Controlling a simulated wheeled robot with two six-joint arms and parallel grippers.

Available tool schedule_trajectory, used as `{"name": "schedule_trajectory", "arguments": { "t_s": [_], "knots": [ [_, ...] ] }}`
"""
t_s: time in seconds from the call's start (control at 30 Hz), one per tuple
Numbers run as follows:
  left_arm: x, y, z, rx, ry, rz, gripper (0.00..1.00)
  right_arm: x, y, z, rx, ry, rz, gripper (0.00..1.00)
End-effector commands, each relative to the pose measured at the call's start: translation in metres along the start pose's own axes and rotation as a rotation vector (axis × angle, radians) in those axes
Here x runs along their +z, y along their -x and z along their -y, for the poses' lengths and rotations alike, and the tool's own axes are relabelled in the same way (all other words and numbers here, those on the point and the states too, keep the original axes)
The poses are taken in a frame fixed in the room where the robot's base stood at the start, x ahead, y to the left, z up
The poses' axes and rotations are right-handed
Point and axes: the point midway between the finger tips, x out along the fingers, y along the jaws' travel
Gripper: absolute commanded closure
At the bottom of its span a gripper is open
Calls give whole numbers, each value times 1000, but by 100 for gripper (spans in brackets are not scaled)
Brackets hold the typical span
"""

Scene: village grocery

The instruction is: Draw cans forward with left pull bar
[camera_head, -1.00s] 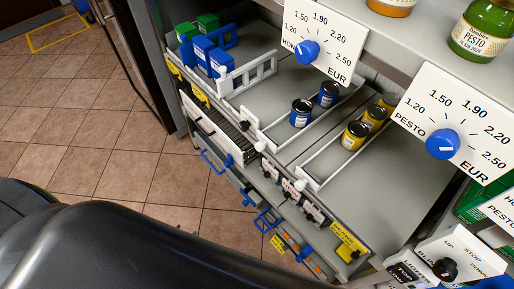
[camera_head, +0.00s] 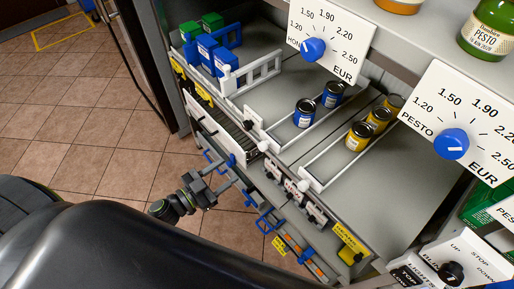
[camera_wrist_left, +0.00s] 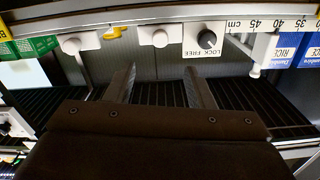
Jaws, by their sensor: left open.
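Two blue cans (camera_head: 304,113) stand one behind the other on the grey shelf. A row of yellow cans (camera_head: 358,137) stands to their right. Thin white bars run along the can lanes; the left one (camera_head: 290,146) lies beside the blue cans, its front end by a white knob (camera_head: 263,146) at the shelf edge. My left gripper (camera_head: 228,186) is in front of and below the shelf edge, apart from the bar. In the left wrist view its two fingers (camera_wrist_left: 160,88) are apart with nothing between them, below a white knob (camera_wrist_left: 160,38). My right gripper is not in view.
Blue boxes (camera_head: 207,54) and a white rack (camera_head: 252,76) stand left of the cans. A lock dial (camera_wrist_left: 207,40) is right of the knob in the wrist view. Price boards (camera_head: 331,40) overhang the shelf. Blue handles (camera_head: 266,222) stick out below. The tiled floor is clear.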

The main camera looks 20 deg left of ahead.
Motion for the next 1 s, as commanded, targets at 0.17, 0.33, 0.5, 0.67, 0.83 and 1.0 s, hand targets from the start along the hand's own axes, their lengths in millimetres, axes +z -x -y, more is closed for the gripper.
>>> {"name": "schedule_trajectory", "arguments": {
  "t_s": [0.17,0.33,0.5,0.67,0.83,1.0],
  "knots": [
    [-3,-42,1,-2,2,-3,51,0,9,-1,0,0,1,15],
    [-2,-79,0,-1,2,-3,51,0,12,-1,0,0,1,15],
    [0,-107,0,-2,2,-1,51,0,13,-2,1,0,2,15],
    [0,-121,0,-2,2,0,51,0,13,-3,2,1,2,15],
    [0,-126,0,-2,1,1,51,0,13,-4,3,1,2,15],
    [0,-126,0,-2,1,1,51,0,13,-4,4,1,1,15]
  ]
}}
